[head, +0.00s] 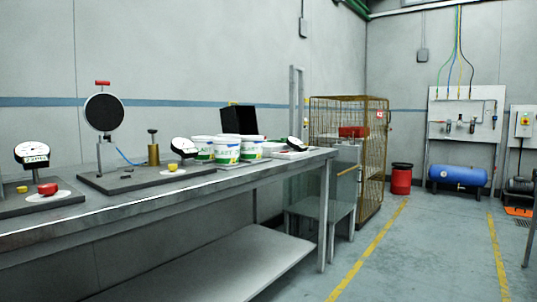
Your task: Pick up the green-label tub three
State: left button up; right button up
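Several white tubs with green labels stand close together near the far end of the metal workbench. One tub (227,150) is in front, with another tub (203,148) to its left and one more tub (250,148) to its right. The labels also show some blue and yellow. I cannot tell which of them is tub three. Neither of my grippers is in view.
The workbench (140,206) runs along the left wall. Dial gauges (32,154), a round black disc on a stand (104,112) and a brass cylinder (153,153) stand on it. A black box (239,120) is behind the tubs. The floor (420,245) at right is clear.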

aim_at(204, 145)
jog(key=i+l+z, duration=0.2)
jog(key=i+z, duration=0.25)
jog(key=i+l+z, duration=0.1)
jog(key=i+z, duration=0.15)
jog(key=z, duration=0.2)
jog(key=i, duration=2.6)
jog(key=i+u, duration=0.1)
jog(key=i, duration=0.4)
jog(key=i+l+u, duration=0.1)
jog(key=i, duration=0.4)
jog(key=i+l+u, duration=0.1)
jog(key=i, duration=0.35)
jog(key=i+l+u, duration=0.15)
jog(key=i, duration=0.35)
jog(key=l, duration=0.1)
